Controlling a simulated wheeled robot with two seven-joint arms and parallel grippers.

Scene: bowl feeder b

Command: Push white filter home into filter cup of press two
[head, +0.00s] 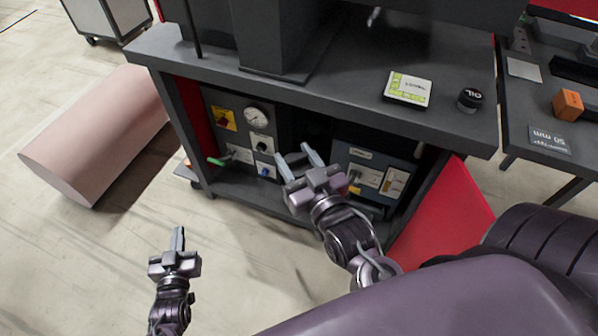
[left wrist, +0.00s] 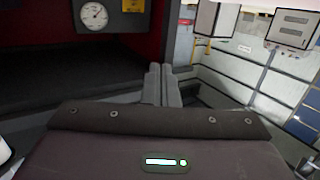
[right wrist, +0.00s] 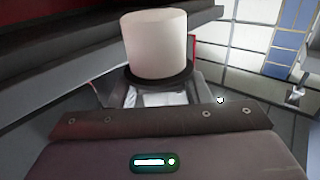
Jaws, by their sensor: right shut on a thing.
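A white filter (right wrist: 157,42), a pale upright cylinder with a black rim at its base, shows in the right wrist view. It sits at the fingers of my right gripper (right wrist: 160,97), which is shut on it; the contact is partly hidden. In the head view my right gripper (head: 299,158) is in front of the open lower bay of the bench, and I cannot make out the filter there. My left gripper (head: 179,238) is shut and empty over the floor at lower left; its fingers (left wrist: 162,85) lie together. I cannot identify press two's filter cup in any view.
The dark bench (head: 330,95) has a gauge panel (head: 242,132) and a second control box (head: 372,172) beneath. A green-white box (head: 407,88) and a black OIL cap (head: 470,99) are on top. A pink roll (head: 100,135) lies left; a red panel (head: 445,215) stands right.

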